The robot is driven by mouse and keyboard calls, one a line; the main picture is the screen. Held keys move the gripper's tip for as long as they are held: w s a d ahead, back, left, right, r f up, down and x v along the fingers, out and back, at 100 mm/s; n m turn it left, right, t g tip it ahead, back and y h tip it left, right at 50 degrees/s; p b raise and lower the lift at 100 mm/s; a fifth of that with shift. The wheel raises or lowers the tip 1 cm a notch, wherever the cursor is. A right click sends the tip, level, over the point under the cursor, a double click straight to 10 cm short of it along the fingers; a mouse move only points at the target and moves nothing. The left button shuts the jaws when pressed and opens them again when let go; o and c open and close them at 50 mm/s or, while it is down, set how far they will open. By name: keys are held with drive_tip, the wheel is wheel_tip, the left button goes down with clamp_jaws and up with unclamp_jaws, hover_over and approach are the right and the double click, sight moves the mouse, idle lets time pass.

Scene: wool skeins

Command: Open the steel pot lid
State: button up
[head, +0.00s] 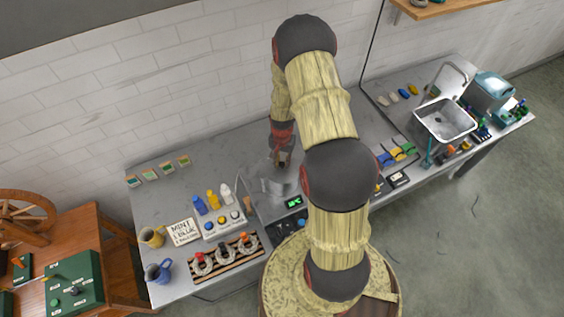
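The steel pot (266,187) stands on the grey worktop, left of my arm and behind a small green-lit display. My arm covers its right side, and I cannot make out the lid's edge or whether it sits fully on the pot. My gripper (283,163) points down just above the back right of the pot, close to its top. The fingers are small and dark here. I cannot tell whether they touch the lid or are open or shut.
Blue, yellow and white bottles (213,199) stand left of the pot, near a sign (184,232) and a rack of wool skeins (225,256). A sink (444,119) lies at the right.

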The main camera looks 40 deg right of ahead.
clamp_jaws()
